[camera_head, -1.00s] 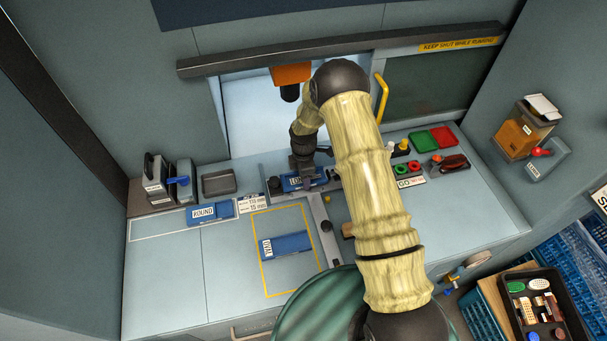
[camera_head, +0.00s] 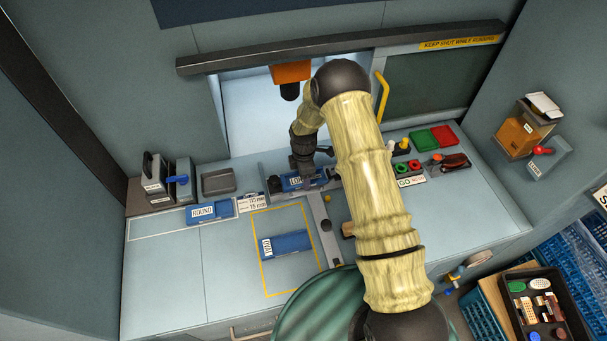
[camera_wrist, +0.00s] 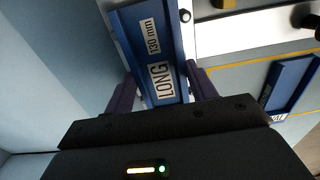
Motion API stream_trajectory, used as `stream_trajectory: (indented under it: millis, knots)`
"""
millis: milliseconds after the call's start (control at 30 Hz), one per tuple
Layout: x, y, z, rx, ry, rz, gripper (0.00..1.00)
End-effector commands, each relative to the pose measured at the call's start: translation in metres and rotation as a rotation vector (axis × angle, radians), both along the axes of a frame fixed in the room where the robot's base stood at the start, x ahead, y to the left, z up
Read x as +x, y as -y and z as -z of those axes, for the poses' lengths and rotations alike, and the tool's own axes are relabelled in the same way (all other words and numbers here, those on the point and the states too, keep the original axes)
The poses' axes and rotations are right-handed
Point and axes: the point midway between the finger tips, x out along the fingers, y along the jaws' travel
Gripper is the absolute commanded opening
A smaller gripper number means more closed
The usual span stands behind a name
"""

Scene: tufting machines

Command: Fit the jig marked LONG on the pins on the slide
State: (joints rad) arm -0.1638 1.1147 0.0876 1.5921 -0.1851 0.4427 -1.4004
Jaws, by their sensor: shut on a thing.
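The blue jig marked LONG 130 mm (camera_wrist: 150,40) sits between the two fingers of my gripper (camera_wrist: 163,88) in the wrist view. In the head view the LONG jig (camera_head: 293,182) is at the slide (camera_head: 316,209), with my gripper (camera_head: 303,172) shut on it from above. The jig lies along the slide's upper part, roughly level. Whether it rests down on the pins cannot be told; my gripper and the jig hide them.
The jig marked OVAL (camera_head: 285,245) lies inside the yellow outline. The jig marked ROUND (camera_head: 203,212) lies to the left. A grey tray (camera_head: 218,181) is behind it. Red and green buttons (camera_head: 407,167) and a GO plate stand right of my arm. The bench's front left is clear.

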Motion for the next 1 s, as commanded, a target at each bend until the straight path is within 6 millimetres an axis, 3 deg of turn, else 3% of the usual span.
stream_trajectory:
  millis: [1000]
  knots:
    - [0.0003, 0.0, 0.0093, 0.0, 0.001, 0.001, 0.31]
